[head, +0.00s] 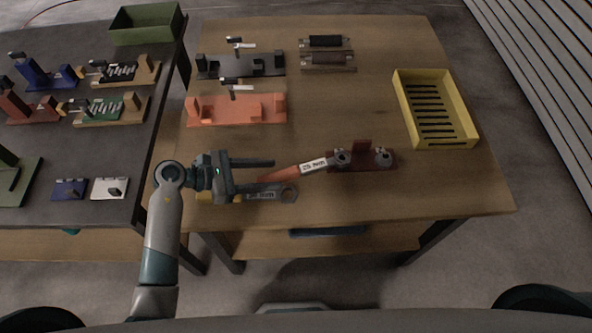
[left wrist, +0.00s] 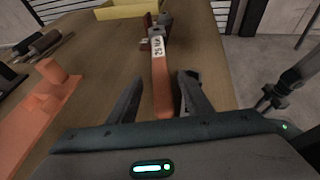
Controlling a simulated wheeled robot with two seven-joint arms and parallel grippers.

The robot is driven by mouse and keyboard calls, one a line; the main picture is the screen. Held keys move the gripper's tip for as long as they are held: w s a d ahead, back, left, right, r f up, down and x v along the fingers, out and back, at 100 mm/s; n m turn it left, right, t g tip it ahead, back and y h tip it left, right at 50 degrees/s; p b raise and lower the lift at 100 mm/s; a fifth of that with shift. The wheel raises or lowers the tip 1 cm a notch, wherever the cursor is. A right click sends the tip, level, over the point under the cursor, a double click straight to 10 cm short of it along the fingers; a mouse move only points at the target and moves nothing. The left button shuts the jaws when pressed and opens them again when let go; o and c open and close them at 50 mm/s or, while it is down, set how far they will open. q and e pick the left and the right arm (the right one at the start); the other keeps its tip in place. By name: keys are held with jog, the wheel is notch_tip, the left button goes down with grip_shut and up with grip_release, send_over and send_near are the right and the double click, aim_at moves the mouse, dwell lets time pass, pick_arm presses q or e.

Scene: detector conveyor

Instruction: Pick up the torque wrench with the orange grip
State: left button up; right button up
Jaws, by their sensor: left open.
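The torque wrench with the orange grip (head: 312,168) lies with its head at a dark red stand (head: 362,152). It has a white label, and its grip end points left toward my left gripper (head: 273,174). My left gripper is open, with one finger on each side of the grip's end. In the left wrist view the orange grip (left wrist: 161,88) runs between the two apart fingers; I cannot tell if they touch it. My right gripper (left wrist: 268,102) appears at the right of the left wrist view, small and dark.
A yellow slotted crate (head: 471,140) stands at the right of the wooden table. An orange fixture (head: 235,111), a black fixture (head: 240,67) and dark rollers (head: 327,60) lie farther back. A dark table (head: 120,55) with several parts is at left. The table's middle right is clear.

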aim_at(284, 173)
pick_arm(q)
jog(key=shift+w+d+r+p, duration=0.1)
jog(key=shift+d+p, duration=0.3)
jog(key=shift+d, duration=0.05)
jog(key=p+x, duration=0.2)
jog(key=x, duration=0.1)
jog(key=shift+d+r, duration=0.15)
jog(key=shift+d, duration=0.15)
jog(key=shift+w+d+f, duration=0.1)
jog(key=shift+d+f, duration=0.2)
jog(key=shift+d, duration=0.05)
jog(key=shift+c, duration=0.6)
grip_shut()
